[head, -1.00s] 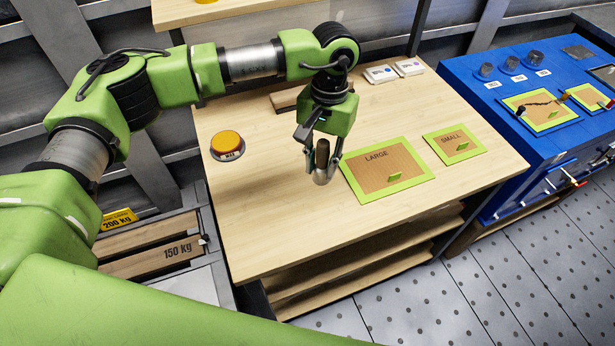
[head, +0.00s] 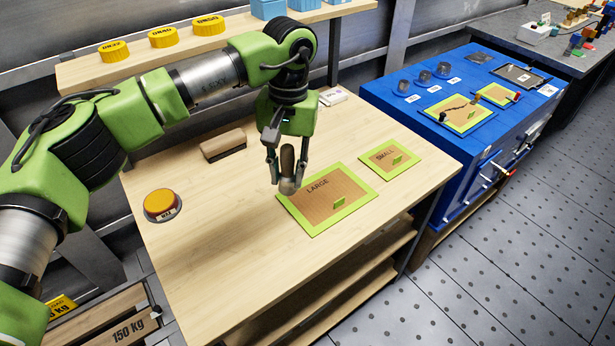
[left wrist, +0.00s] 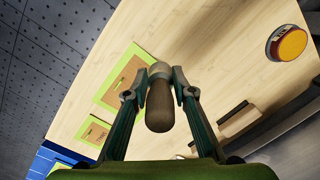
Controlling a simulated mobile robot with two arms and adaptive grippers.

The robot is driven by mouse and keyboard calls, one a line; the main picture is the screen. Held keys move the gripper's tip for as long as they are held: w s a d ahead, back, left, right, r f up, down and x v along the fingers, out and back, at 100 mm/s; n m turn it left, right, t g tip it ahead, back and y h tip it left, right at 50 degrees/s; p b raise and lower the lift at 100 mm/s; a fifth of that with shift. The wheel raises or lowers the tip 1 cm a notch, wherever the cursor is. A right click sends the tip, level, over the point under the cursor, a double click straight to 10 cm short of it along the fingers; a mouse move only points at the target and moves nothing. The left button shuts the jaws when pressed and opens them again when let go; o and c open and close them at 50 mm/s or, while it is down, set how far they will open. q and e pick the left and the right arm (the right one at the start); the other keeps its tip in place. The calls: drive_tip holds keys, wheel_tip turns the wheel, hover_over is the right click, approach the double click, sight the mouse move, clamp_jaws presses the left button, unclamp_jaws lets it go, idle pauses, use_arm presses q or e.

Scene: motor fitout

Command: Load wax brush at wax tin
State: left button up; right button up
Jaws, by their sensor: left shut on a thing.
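My left gripper (head: 284,172) is shut on the wax brush (head: 287,160), which has a dark brown rounded handle and a grey end. It holds the brush roughly upright above the table, by the left corner of the LARGE panel; the exact height is hard to tell. The brush also shows between the fingers in the left wrist view (left wrist: 159,112). The wax tin (head: 163,204), round with an orange top and red label band, stands on the table's left part, apart from the brush. It also shows at upper right in the left wrist view (left wrist: 290,43). My right gripper is not in view.
The green-edged LARGE panel (head: 335,207) and SMALL panel (head: 385,163) lie on the wooden table (head: 240,270). A brown block (head: 223,143) lies at the back. Yellow tins (head: 162,37) stand on the shelf above. Bare tabletop lies between tin and gripper.

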use_arm(q)
drive_tip(key=shift+t+y, duration=0.5)
drive_tip(key=shift+t, duration=0.2)
drive_tip(key=w+a, duration=0.1)
drive_tip(key=a, duration=0.4)
drive_tip(key=w+a+f, duration=0.1)
drive_tip(key=w+a, duration=0.1)
drive_tip(key=a, duration=0.3)
drive_tip(key=w+a+p, duration=0.1)
drive_tip(key=a, duration=0.4)
drive_tip(key=shift+w+a+f, duration=0.15)
drive_tip(key=shift+a+f, duration=0.05)
drive_tip(key=shift+f, duration=0.2)
drive_tip(key=a+t+y+p, duration=0.1)
drive_tip(key=a, duration=1.6)
drive_tip(key=shift+f+b, duration=2.3)
drive_tip(key=shift+f, duration=0.75)
drive_tip(key=shift+f+b, duration=0.3)
drive_tip(key=shift+f, duration=0.2)
drive_tip(key=shift+r+p, duration=0.6)
wheel_tip(320, 180, up, 6)
drive_tip(key=p, duration=0.4)
drive_tip(key=shift+f, duration=0.15)
